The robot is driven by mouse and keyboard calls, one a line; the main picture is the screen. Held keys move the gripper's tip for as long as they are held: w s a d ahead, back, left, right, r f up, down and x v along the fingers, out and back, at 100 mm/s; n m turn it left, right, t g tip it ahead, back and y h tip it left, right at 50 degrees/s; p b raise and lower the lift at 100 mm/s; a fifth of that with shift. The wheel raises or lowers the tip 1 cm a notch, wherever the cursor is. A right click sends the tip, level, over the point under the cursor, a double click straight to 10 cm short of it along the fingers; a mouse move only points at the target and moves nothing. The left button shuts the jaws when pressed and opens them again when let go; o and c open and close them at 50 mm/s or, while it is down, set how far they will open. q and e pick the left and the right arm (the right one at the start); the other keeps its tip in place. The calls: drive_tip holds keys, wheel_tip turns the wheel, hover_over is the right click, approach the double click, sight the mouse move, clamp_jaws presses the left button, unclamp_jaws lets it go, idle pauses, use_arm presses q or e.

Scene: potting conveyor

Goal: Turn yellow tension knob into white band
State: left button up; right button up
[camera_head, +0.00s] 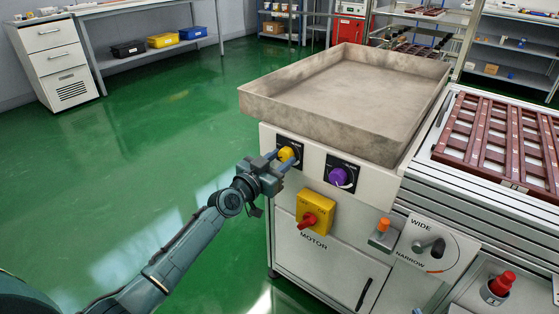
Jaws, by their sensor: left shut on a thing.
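The yellow tension knob (286,154) sits on a dark dial plate at the upper left of the white machine front. My left gripper (280,161) reaches in from the left and is shut on this knob, with its fingers at the knob's sides. The fingers cover part of the dial plate, and I cannot make out the white band or the knob's pointer. My right gripper is not in view.
A purple knob (339,177) is right of the yellow one. A grey tray (340,95) tops the machine. Green floor lies open at left.

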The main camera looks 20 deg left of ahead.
use_arm(q)
drive_tip(key=shift+n, duration=0.3)
drive_tip(key=n, duration=0.3)
drive_tip(key=shift+n, duration=0.4)
drive_tip(key=n, duration=0.4)
drive_tip(key=shift+n, duration=0.3)
drive_tip(key=n, duration=0.5)
drive_tip(key=shift+d, duration=0.1)
drive_tip(key=shift+n+p, duration=0.3)
drive_tip(key=shift+n, duration=1.4)
drive_tip(key=o, duration=1)
drive_tip(key=shift+r, duration=0.1)
